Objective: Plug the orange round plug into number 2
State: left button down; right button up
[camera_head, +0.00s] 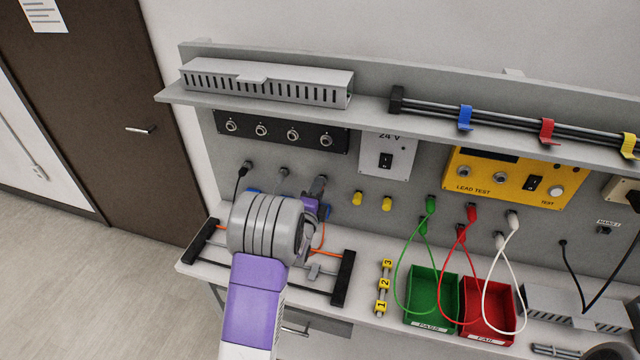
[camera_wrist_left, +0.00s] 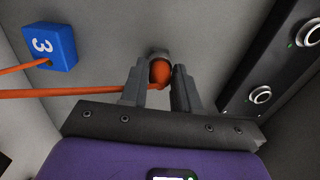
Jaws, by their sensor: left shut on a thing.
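My left gripper (camera_head: 314,208) is at the back panel, below the grey fittings at left. In the left wrist view, its two fingers (camera_wrist_left: 160,88) are shut on the orange round plug (camera_wrist_left: 160,72). The plug's far end meets a grey round fitting (camera_wrist_left: 158,54); I cannot tell how far it is in. An orange cable (camera_wrist_left: 75,93) runs left from the plug. A blue tag marked 3 (camera_wrist_left: 48,47) has an orange cable passing by it. No panel number 2 is readable, and my arm hides part of the panel.
A black strip with round sockets (camera_head: 277,133) is above. A black-ended rack (camera_head: 343,279) lies below on the bench. Yellow tags 1, 2, 3 (camera_head: 383,284), a green bin (camera_head: 410,321) and a red bin (camera_head: 508,333) with hanging leads stand to the right.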

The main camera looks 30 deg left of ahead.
pick_arm(q)
jog(key=shift+s, duration=0.1)
jog(key=shift+b+v, duration=0.35)
jog(key=shift+v, duration=2.05)
jog(key=shift+d, duration=0.1)
